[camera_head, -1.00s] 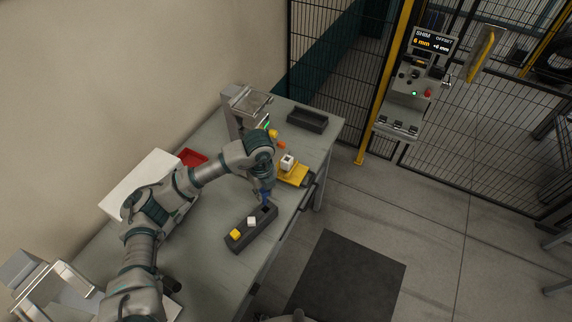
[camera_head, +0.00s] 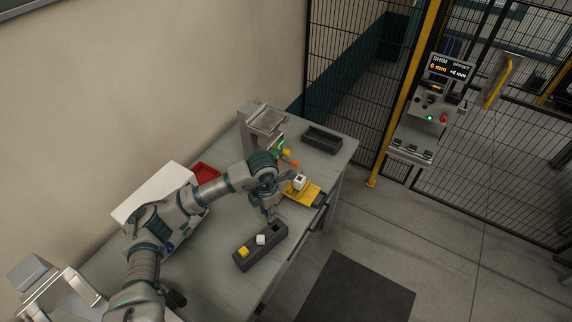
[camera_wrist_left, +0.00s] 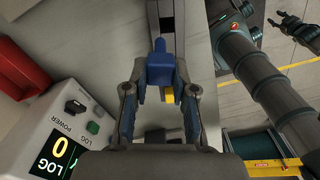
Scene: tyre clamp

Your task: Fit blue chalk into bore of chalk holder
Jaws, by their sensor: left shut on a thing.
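My left gripper (camera_head: 270,211) is above the bench, by the far end of the dark chalk tray (camera_head: 247,263). In the left wrist view its two fingers (camera_wrist_left: 160,100) are shut on the blue chalk (camera_wrist_left: 160,68), which sticks out ahead of them. In the head view the gripper hides the blue chalk. A white block with a dark hole (camera_head: 299,182), apparently the chalk holder, stands on a yellow base (camera_head: 305,195), to the right of the gripper and apart from it. A small dark gripper (camera_wrist_left: 291,27), probably my right one, shows in the left wrist view; its opening is unclear.
The dark tray holds a yellow chalk (camera_head: 243,252) and a white chalk (camera_head: 261,240). A grey stand (camera_head: 265,120) with a green light and an empty dark bin (camera_head: 322,140) are farther back. A red tray (camera_head: 205,172) and a white box (camera_head: 155,193) are at left.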

